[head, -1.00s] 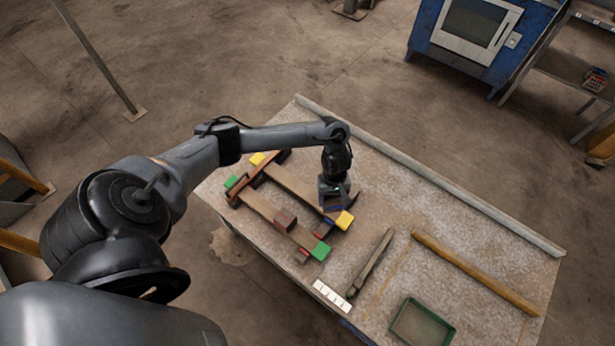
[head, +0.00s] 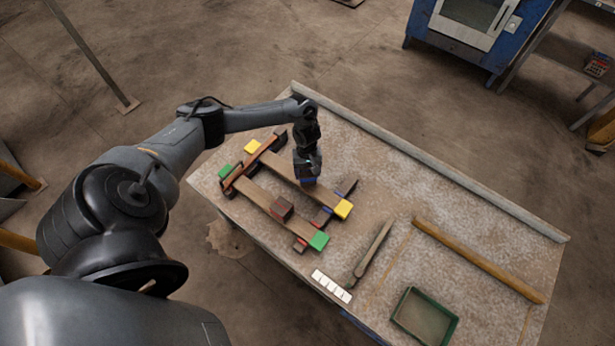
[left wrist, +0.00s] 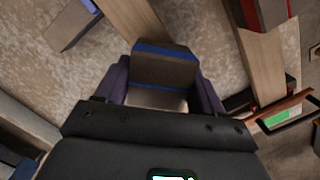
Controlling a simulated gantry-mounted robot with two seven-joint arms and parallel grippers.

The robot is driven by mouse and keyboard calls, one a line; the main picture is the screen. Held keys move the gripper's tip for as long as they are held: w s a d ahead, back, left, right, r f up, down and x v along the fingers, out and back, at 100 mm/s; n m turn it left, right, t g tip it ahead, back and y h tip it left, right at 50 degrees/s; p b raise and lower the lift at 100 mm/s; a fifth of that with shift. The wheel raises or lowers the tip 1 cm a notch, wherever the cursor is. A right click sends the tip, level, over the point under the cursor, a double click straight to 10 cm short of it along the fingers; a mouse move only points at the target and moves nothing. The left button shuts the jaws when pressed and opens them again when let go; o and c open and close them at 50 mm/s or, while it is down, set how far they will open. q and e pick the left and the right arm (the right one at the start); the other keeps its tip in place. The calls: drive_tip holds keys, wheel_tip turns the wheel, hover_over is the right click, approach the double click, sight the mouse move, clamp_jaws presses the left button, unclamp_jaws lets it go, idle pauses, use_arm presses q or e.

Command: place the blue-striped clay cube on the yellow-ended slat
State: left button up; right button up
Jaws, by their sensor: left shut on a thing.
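My left gripper (head: 307,177) is shut on the blue-striped clay cube (left wrist: 164,68), one finger on each side of it in the left wrist view. In the head view only a bit of the cube's blue (head: 308,181) shows under the jaws. The yellow-ended slat (head: 277,167) runs from a far-left yellow end (head: 252,146) to a near-right yellow end (head: 343,209). The cube is over the middle of this slat, which passes behind it in the left wrist view (left wrist: 137,22). I cannot tell whether they touch. My right gripper is not in view.
A parallel green-ended slat (head: 252,194) carries a red-striped cube (head: 282,208). A blue-marked block (head: 347,187) lies right of the yellow-ended slat. A dark bar (head: 373,248), a green tray (head: 425,318) and a wooden rail (head: 478,261) lie to the right.

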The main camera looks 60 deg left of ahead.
sight(308, 176)
use_arm(q)
wheel_tip(308, 176, down, 4)
drive_tip(key=shift+d+r+b, duration=0.1)
drive_tip(key=shift+r+b, duration=0.1)
drive_tip(key=shift+b, duration=0.35)
drive_tip(key=o, duration=1)
drive_tip(key=shift+f, duration=0.1)
drive_tip(key=shift+o, duration=0.2)
